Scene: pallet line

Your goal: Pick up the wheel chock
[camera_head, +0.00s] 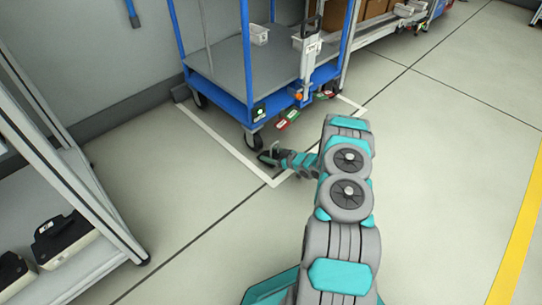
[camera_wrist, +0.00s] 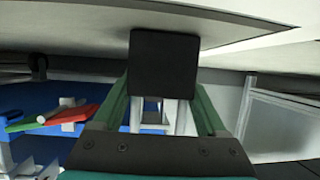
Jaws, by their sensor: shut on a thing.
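The wheel chock (camera_wrist: 165,62) is a black block in the middle of the wrist view. My gripper (camera_wrist: 165,95) is shut on it, with one green finger on each side. In the head view my gripper (camera_head: 269,155) is low over the floor, just in front of the blue cart's front caster (camera_head: 253,139). The chock is too small and dark there to tell from the gripper's tip. I cannot tell whether the chock touches the floor or is just above it.
The blue cart (camera_head: 222,83) stands inside a white floor marking (camera_head: 226,146). Red and green tags (camera_head: 288,119) hang low at its front. A shelf with black devices (camera_head: 62,240) is at the left. Open floor (camera_head: 450,140) lies to the right.

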